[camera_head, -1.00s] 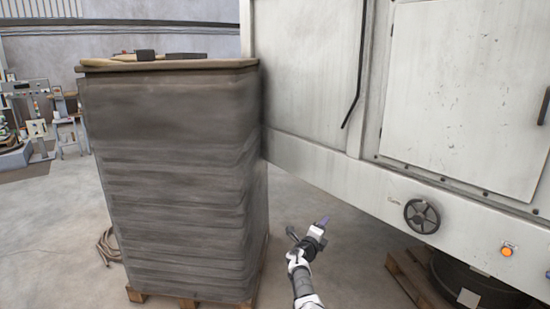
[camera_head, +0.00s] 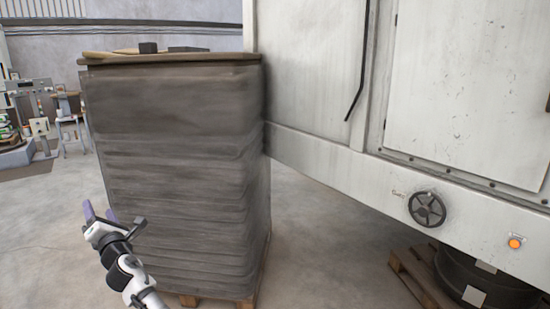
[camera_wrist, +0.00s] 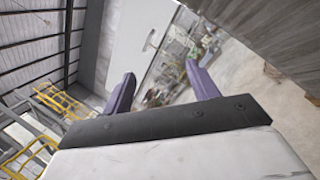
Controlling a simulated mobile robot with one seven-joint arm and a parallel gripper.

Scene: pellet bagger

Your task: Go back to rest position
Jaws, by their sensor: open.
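My gripper (camera_head: 100,213) is at the lower left in the head view, in front of the left side of a tall wrapped stack. Its two purple fingers point up and are apart, with nothing between them. In the wrist view my gripper (camera_wrist: 160,88) also shows both fingers spread and empty, with a blurred workshop background between them.
The dark wrapped stack (camera_head: 190,150) stands on a wooden pallet (camera_head: 215,301). To the right is a large white machine (camera_head: 300,75) with a black handwheel (camera_head: 427,209) and an orange button (camera_head: 515,243). Open concrete floor (camera_head: 330,240) lies between them. Yellow railings (camera_wrist: 22,160) show in the wrist view.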

